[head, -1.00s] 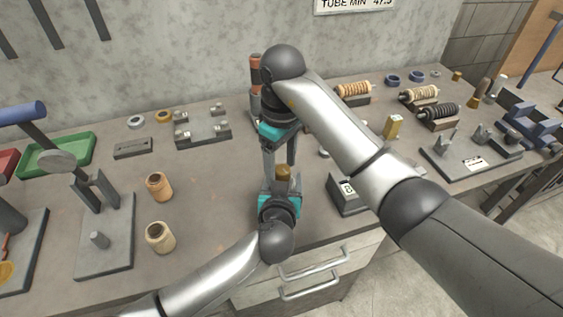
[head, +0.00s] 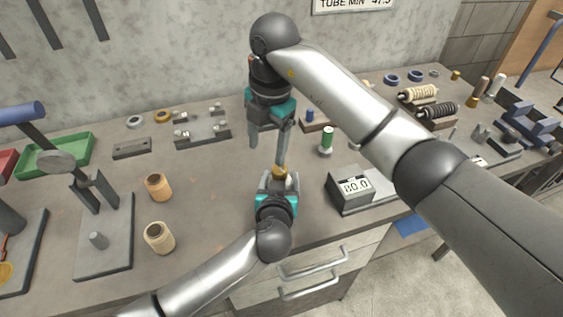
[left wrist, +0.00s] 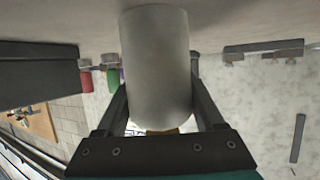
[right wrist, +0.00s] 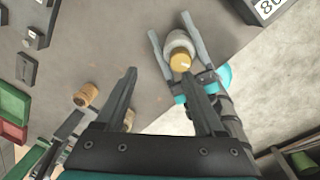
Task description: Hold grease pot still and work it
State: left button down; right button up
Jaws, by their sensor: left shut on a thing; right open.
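The grease pot is a pale grey cylinder with a brass cap (head: 279,170). My left gripper (head: 279,184) is shut around its body near the bench's front edge. The pot fills the middle of the left wrist view (left wrist: 157,65), between the two fingers. In the right wrist view the pot (right wrist: 179,46) stands between the left fingers, with its cap towards the camera. My right gripper (head: 267,151) is open and empty above and left of the pot. The right fingers (right wrist: 160,78) are apart from the cap.
A scale with a numeric display (head: 352,187) stands right of the pot. A green cylinder (head: 327,139) stands behind it. Two tan spools (head: 159,237) and a grey fixture plate (head: 106,250) are at left. A green tray (head: 55,157) lies farther back. Bare bench lies between spools and pot.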

jog(key=r+n, duration=0.2)
jog(key=n, duration=0.5)
notch_tip(320, 180, up, 5)
jog(key=m+h, duration=0.1)
jog(key=m, duration=3)
send_over(282, 168)
jog(key=shift+g, duration=0.3)
notch_tip(282, 168, down, 11)
jog(key=shift+f, duration=0.15)
